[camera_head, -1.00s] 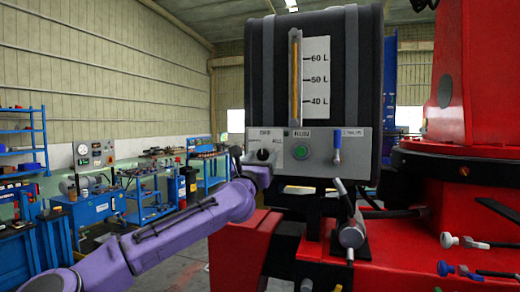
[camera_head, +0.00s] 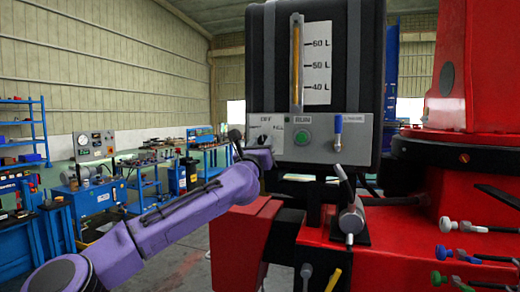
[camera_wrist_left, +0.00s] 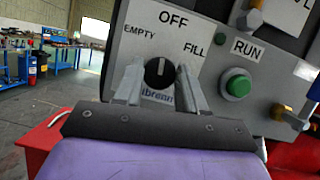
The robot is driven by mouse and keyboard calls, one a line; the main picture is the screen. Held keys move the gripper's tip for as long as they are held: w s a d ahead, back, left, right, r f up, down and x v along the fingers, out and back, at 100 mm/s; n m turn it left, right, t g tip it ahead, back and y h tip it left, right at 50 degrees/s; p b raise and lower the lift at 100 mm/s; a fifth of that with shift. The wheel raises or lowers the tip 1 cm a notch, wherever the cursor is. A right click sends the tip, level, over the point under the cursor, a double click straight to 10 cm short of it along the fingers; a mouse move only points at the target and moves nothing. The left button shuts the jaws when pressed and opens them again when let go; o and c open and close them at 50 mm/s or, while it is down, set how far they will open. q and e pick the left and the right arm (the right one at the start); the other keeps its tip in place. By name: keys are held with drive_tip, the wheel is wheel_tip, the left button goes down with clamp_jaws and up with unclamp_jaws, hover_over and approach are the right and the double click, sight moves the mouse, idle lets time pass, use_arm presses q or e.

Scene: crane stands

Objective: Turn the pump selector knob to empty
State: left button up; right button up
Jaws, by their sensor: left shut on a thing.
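The pump selector knob (camera_wrist_left: 159,73) is a black round knob on a grey panel (camera_wrist_left: 213,70). The panel reads EMPTY on the left, OFF on top and FILL on the right. The knob's white mark points up, towards OFF. My left gripper (camera_wrist_left: 158,82) has one finger on each side of the knob and is shut on it. In the head view, my left gripper (camera_head: 254,150) is at the panel's lower left, partly covering the knob (camera_head: 263,139). My right gripper is in neither view.
A green RUN button (camera_wrist_left: 235,84) sits right of the knob, and a blue-handled lever (camera_head: 338,130) is further right. The black tank (camera_head: 345,65) with a litre gauge rises above. A metal lever (camera_head: 351,222) and red crane parts (camera_head: 455,190) are below and right.

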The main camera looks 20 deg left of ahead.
use_arm(q)
drive_tip(key=shift+f+n+y+b, duration=0.2)
drive_tip(key=shift+n+y+b, duration=0.5)
drive_tip(key=shift+n, duration=0.5)
drive_tip(key=shift+d+n+y+b, duration=0.1)
drive_tip(key=shift+n+y+b, duration=0.5)
drive_tip(key=shift+n, duration=0.6)
drive_tip(key=n+g+y+b, duration=0.1)
drive_tip(key=n, duration=0.2)
drive_tip(key=shift+r, duration=0.2)
drive_tip(key=shift+r+n+g+y, duration=0.1)
drive_tip(key=shift+n+g+y, duration=0.4)
drive_tip(key=shift+n, duration=1.1)
